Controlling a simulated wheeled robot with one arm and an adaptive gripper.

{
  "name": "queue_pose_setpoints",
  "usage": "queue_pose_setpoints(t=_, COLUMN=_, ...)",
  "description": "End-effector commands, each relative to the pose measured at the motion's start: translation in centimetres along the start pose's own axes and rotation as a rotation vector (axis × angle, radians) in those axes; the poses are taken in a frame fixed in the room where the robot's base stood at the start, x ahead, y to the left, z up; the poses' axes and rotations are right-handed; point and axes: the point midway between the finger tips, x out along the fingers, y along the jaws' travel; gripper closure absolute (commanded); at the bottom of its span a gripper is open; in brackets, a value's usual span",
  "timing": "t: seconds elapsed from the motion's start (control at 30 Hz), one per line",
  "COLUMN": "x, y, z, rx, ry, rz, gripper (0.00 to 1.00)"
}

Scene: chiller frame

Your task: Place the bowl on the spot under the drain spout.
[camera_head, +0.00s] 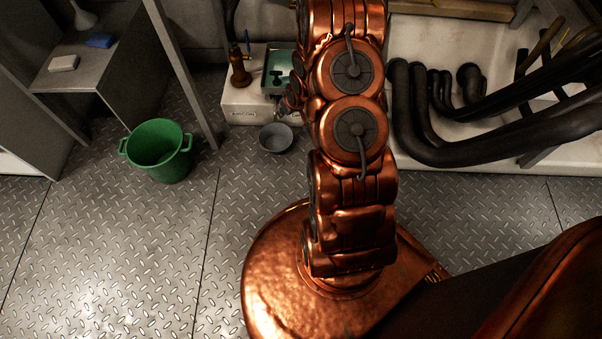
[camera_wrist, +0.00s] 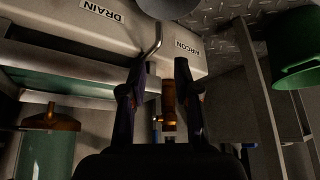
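A grey bowl (camera_head: 276,138) sits upright on the metal floor, close in front of the white box's front face. In the wrist view, where the scene looks upside down, part of the bowl (camera_wrist: 168,8) shows at the top edge. A bent metal drain spout (camera_wrist: 153,42) comes from the box beside the "DRAIN" label (camera_wrist: 101,11), its end close to the bowl in the picture. I cannot tell whether the bowl is exactly under it. My gripper (camera_wrist: 160,64) has its fingers apart, with no held thing visible. In the head view my arm mostly hides it.
A green bucket (camera_head: 160,151) stands on the floor left of the bowl, near a slanting metal post (camera_head: 181,72). The white box (camera_head: 241,103) carries a brass fitting (camera_head: 239,68) and a green tray. Thick black pipes (camera_head: 470,140) fill the right. The floor at front left is clear.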

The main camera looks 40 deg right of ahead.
Motion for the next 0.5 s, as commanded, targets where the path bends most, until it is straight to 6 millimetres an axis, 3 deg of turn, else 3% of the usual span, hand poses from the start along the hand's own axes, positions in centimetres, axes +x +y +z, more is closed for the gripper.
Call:
queue_pose_setpoints(t=0.2, x=-5.6, y=-2.2, z=-1.2, rx=-0.037, ry=-0.113, rz=0.025, gripper=0.69)
queue_pose_setpoints(t=0.5, x=-13.9, y=-5.7, z=-0.9, rx=-0.061, ry=-0.27, rz=0.053, gripper=0.69)
